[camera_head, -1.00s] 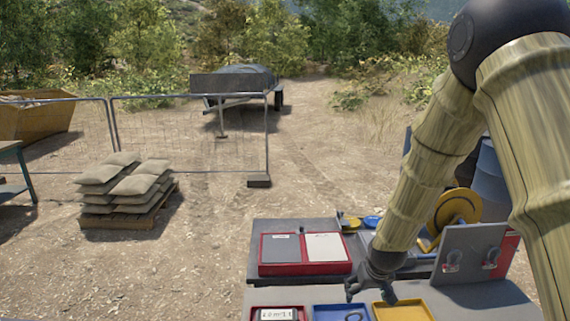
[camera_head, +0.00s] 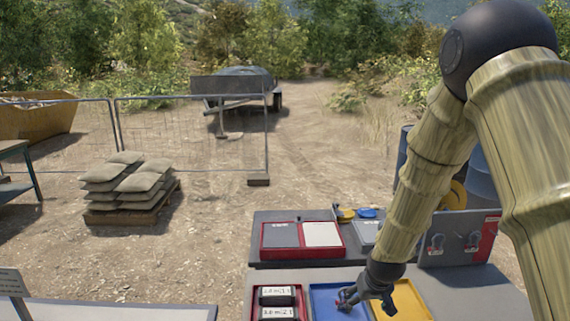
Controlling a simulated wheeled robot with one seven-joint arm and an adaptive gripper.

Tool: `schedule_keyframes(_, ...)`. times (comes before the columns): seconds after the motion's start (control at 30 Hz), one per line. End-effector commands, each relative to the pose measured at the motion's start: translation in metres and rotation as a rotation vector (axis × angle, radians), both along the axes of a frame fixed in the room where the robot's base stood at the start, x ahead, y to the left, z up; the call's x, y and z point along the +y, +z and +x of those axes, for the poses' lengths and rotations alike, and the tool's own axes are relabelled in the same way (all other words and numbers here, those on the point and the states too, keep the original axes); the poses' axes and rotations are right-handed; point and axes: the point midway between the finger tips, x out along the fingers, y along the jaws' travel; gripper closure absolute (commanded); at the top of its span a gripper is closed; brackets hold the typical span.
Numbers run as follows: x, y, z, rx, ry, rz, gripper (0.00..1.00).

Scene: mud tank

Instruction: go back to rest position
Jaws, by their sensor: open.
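My gripper (camera_head: 366,302) hangs at the end of my bamboo-textured arm, over the right part of the blue tray (camera_head: 322,291) and near the yellow tray (camera_head: 408,297). Its dark fingers are spread and I see nothing held between them. A small dark object with a reddish part (camera_head: 343,307) shows in the blue tray just below the left fingertip. Whether the finger touches it I cannot tell. My arm is bent, with its upper part along the right side of the picture.
A red tray (camera_head: 302,296) with labelled dark blocks stands left of the blue tray. Behind are a red-framed box (camera_head: 263,241) and an upright grey panel (camera_head: 447,240) with shackles. A sign (camera_head: 13,284) stands lower left. Sandbags, mesh fence and a trailer are farther off on open dirt.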

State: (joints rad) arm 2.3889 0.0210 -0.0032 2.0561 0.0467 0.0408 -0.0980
Motion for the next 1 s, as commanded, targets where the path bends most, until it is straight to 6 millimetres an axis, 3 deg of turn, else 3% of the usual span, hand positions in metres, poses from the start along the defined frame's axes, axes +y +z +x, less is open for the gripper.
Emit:
schedule_keyframes(0.27,0.000,-0.051,-0.037,0.045,-0.007,0.000,0.19)
schedule_keyframes(0.47,-0.001,-0.101,-0.081,0.093,-0.014,0.001,0.19)
schedule_keyframes(0.7,-0.001,-0.177,-0.174,0.179,-0.031,0.004,0.19)
schedule_keyframes(1.0,0.000,-0.239,-0.302,0.285,-0.050,0.009,0.19)
